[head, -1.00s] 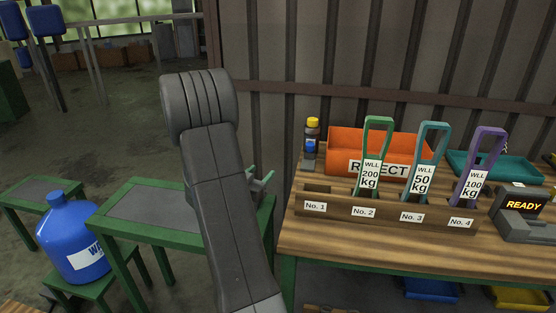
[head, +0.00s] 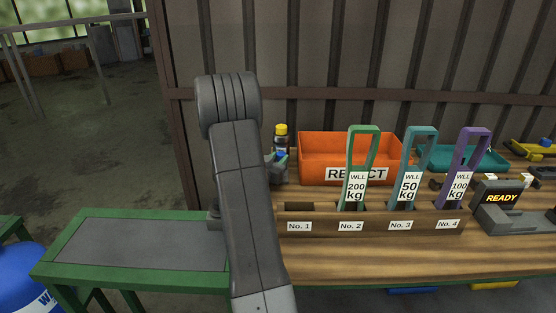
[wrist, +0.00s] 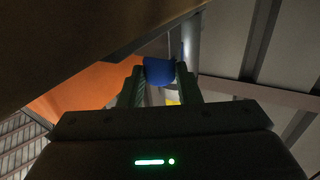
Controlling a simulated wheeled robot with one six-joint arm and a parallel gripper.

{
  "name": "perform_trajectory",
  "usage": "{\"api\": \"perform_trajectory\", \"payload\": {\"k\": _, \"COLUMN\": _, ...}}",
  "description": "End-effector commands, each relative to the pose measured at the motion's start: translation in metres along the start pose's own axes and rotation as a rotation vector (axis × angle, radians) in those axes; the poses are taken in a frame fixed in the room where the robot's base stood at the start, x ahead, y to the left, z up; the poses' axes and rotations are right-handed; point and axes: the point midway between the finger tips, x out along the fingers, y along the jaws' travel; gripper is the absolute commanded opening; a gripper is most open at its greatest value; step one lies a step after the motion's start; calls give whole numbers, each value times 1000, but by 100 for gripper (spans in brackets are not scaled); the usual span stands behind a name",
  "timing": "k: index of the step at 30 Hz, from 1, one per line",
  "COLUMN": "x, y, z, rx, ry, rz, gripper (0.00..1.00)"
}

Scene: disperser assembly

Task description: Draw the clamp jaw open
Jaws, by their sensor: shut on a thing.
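My gripper (head: 278,167) is at the left end of the wooden bench, partly hidden behind my own arm in the head view. In the wrist view its two fingers (wrist: 160,88) are closed on the sides of a small blue part (wrist: 160,70). The blue part also shows in the head view (head: 281,154), just in front of and below the yellow top of a grey-bodied item (head: 281,129). I cannot tell which clamp piece the blue part is. No clamp jaw can be made out clearly.
An orange REJECT bin (head: 320,150) stands close right of the gripper. A wooden rack (head: 375,226) in front holds green, teal and purple tagged pieces. A display reading READY (head: 500,198) is at right. A green-framed table (head: 140,245) with a clear top is at left.

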Motion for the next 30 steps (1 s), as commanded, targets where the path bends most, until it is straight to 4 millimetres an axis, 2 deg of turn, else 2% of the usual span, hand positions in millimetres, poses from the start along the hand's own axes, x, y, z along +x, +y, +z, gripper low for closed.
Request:
{"api": "perform_trajectory", "payload": {"k": 1, "x": 0, "y": 0, "z": 0, "rx": 0, "ry": 0, "rz": 0, "gripper": 11}}
{"api": "perform_trajectory", "payload": {"k": 3, "x": 0, "y": 0, "z": 0, "rx": 0, "ry": 0, "rz": 1, "gripper": 0}}
{"api": "perform_trajectory", "payload": {"k": 8, "x": -3, "y": 2, "z": 1, "rx": 1, "ry": 0, "rz": 0, "gripper": 0}}
{"api": "perform_trajectory", "payload": {"k": 19, "x": -53, "y": 27, "z": 2, "rx": 1, "ry": 0, "rz": 1, "gripper": 0}}
{"api": "perform_trajectory", "payload": {"k": 29, "x": -58, "y": 30, "z": 1, "rx": 0, "ry": -3, "rz": 3, "gripper": 0}}
{"api": "perform_trajectory", "payload": {"k": 30, "x": -58, "y": 30, "z": 2, "rx": 0, "ry": -4, "rz": 3, "gripper": 32}}
